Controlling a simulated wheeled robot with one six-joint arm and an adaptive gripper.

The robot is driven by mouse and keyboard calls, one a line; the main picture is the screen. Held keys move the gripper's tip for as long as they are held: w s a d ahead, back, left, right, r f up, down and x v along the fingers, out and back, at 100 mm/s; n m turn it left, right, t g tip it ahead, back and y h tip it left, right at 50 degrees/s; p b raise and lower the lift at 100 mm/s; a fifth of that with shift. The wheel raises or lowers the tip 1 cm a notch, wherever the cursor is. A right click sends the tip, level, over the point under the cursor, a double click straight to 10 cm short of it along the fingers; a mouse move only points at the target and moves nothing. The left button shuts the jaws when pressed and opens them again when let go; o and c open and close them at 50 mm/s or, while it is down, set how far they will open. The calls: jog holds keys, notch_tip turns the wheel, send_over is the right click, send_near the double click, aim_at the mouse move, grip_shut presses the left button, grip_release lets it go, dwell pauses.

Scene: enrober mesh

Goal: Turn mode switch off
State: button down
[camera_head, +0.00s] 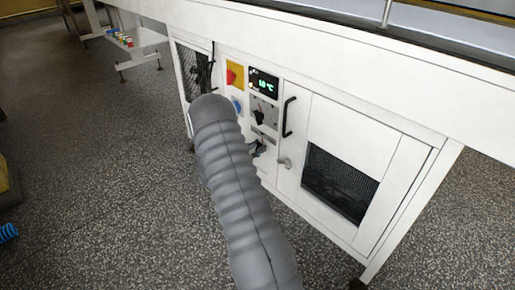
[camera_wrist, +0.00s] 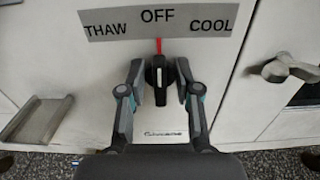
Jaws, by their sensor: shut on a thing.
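The mode switch (camera_wrist: 158,80) is a black knob in the middle of the wrist view, with a red pointer line at its top. The line points straight up at the word OFF on the grey label (camera_wrist: 190,25), between THAW on the left and COOL on the right. My gripper (camera_wrist: 160,84) has one finger on each side of the knob and is shut on it. In the head view my gripper (camera_head: 258,148) is small and dark, low on the white cabinet's control panel, partly behind my grey arm. The switch itself cannot be made out there.
Above are a lit green display (camera_head: 263,83), a red switch on a yellow plate (camera_head: 235,74), and another black knob (camera_head: 260,116). A metal latch (camera_wrist: 290,68) is right of my gripper. A black door handle (camera_head: 289,116) stands out.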

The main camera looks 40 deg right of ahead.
jog(key=c, duration=1.2)
grip_release()
jog(key=shift+a, duration=0.15)
jog(key=a, duration=1.1)
jog(key=shift+s+a, duration=0.4)
jog(key=shift+s, duration=0.05)
